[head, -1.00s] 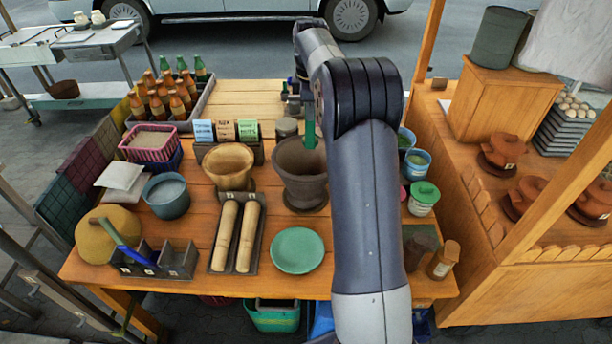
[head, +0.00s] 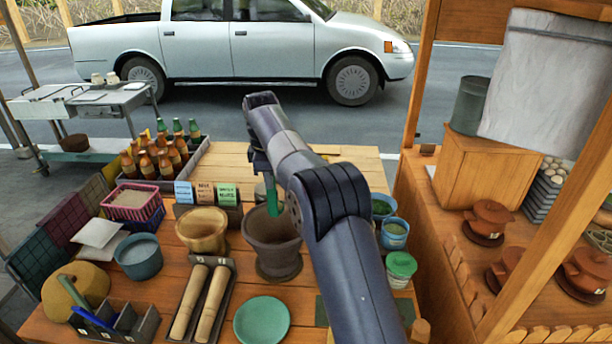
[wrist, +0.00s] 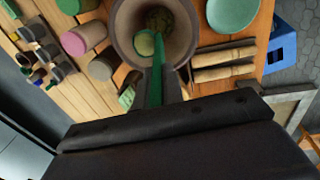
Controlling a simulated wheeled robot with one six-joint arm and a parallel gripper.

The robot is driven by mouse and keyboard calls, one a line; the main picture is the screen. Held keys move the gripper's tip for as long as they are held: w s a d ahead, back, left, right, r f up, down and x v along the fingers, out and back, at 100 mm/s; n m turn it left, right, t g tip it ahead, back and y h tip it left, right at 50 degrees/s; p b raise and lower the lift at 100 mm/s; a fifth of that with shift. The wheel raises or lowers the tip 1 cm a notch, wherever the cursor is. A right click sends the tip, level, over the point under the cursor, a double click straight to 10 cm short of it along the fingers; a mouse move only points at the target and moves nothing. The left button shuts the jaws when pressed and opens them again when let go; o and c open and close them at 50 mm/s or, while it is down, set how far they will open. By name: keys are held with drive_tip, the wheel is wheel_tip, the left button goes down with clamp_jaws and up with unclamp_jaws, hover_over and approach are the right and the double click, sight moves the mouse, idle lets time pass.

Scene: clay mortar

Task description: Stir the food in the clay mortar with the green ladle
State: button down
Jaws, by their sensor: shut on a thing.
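The clay mortar (head: 272,262) stands upright on the wooden table, dark grey-brown and open at the top. My gripper (head: 261,165) is above it, shut on the green ladle (head: 271,193), whose handle points down toward the mortar. In the wrist view, the ladle handle (wrist: 156,88) runs from my gripper into the mortar (wrist: 122,28). The ladle's round bowl end shows inside the mortar's mouth, beside the greenish-brown food (wrist: 160,19). Whether the ladle touches the food I cannot tell.
A lighter wooden mortar (head: 202,231) stands just left. Two pestles (head: 202,300) lie in a tray in front, near a green plate (head: 262,321). Colored cards (head: 206,194) stand behind. Tubs (head: 394,235) and a green-lidded jar (head: 400,268) stand to the right, beyond my arm.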

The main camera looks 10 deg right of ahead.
drive_tip(key=s+d+f+m+t+y+b, duration=0.1)
drive_tip(key=s+d+f+t+y+b, duration=0.2)
drive_tip(key=d+f+y+b, duration=0.6)
drive_tip(key=d+y+b, duration=0.4)
drive_tip(key=b, duration=0.1)
drive_tip(key=shift+d+f+b, duration=0.3)
drive_tip(key=shift+f, duration=0.1)
idle(0.4)
